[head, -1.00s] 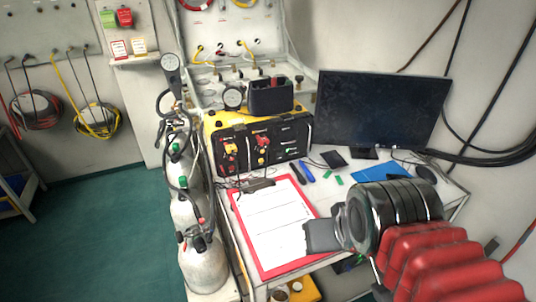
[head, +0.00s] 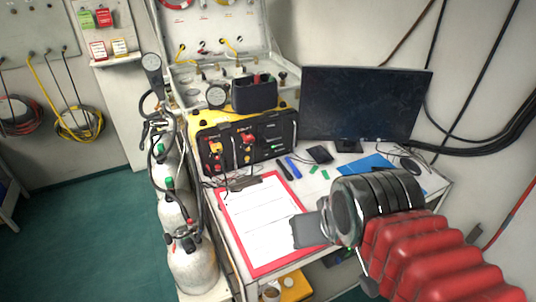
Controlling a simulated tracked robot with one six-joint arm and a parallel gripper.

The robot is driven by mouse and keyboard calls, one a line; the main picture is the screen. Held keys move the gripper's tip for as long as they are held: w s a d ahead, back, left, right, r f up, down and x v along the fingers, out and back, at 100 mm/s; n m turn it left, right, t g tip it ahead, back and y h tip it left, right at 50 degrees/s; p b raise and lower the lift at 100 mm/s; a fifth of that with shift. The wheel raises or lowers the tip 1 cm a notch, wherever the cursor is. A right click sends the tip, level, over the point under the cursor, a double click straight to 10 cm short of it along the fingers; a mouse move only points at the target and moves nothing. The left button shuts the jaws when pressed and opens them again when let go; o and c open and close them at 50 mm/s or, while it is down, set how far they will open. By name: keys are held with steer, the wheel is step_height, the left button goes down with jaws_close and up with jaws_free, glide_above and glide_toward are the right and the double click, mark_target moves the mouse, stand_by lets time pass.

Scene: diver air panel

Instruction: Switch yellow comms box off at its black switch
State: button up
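The yellow comms box (head: 246,140) with a black front panel stands on the table behind the clipboard. Its front carries red and yellow plugs at the left and a small green light at the right. The black switch is too small to pick out. My gripper (head: 304,231) is at the end of my red-sleeved arm, over the right edge of the clipboard, in front of the box and apart from it. I see the gripper as a dark grey block side-on, and its finger gap does not show.
A red clipboard (head: 224,204) with white paper lies in front of the box. A black monitor (head: 365,103) stands at the right, a black bin (head: 254,94) on top of the box. Grey gas cylinders (head: 192,268) stand left of the table. Pens and a blue folder (head: 366,165) lie on the table.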

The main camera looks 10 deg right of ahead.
jaws_close()
stand_by(1.5)
